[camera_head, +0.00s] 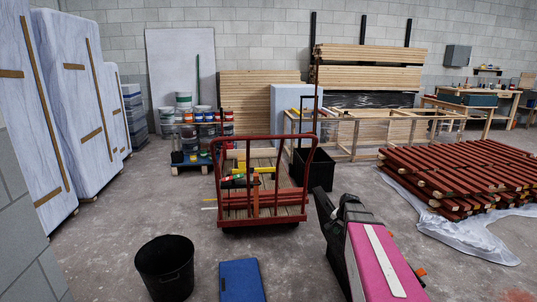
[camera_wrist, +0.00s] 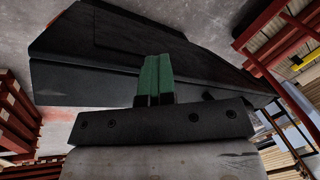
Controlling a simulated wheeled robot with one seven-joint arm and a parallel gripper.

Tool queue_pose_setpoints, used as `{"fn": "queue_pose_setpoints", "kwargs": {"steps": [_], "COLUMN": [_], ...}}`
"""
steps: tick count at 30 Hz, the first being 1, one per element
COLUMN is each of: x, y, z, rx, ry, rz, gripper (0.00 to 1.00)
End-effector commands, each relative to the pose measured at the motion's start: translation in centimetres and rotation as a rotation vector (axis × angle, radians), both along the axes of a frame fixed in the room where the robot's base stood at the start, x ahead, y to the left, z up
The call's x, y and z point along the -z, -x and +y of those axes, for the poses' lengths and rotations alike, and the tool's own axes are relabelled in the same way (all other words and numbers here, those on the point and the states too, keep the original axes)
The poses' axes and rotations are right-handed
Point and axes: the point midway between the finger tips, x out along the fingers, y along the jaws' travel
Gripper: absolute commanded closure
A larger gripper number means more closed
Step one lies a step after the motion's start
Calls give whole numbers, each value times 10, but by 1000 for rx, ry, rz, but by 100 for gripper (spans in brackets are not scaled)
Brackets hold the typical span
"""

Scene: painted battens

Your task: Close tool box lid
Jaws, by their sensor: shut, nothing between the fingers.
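In the wrist view my gripper (camera_wrist: 157,75) has its two green fingers pressed together, with nothing between them. A large dark angular body (camera_wrist: 110,45) with a flat, panel-like top and a straight edge lies right behind the fingers. It may be the tool box with its lid, but I cannot tell how far the lid stands open or whether the fingers touch it. In the head view, dark parts crowd the lower right; the green fingers are not visible there, and I cannot clearly tell tool box from arm.
A red cart (camera_head: 262,205) with battens stands ahead. A black bucket (camera_head: 165,270) and a blue flat-topped thing (camera_head: 241,281) are at the lower left. Red battens (camera_head: 465,175) are stacked at right on plastic sheeting (camera_head: 480,238). Bare floor lies left of the cart.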

Motion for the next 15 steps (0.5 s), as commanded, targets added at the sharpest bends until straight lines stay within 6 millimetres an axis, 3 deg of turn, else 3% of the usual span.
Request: {"fn": "queue_pose_setpoints", "kwargs": {"steps": [1,3,9,13,15], "x": [11,11,8,6,5], "y": [95,122,178,196,198], "z": [25,51,104,119,123], "rx": [-139,-271,-589,-706,-737], "ry": [30,71,170,206,220], "rz": [279,257,200,179,172], "gripper": [92,92,92,92,100]}}
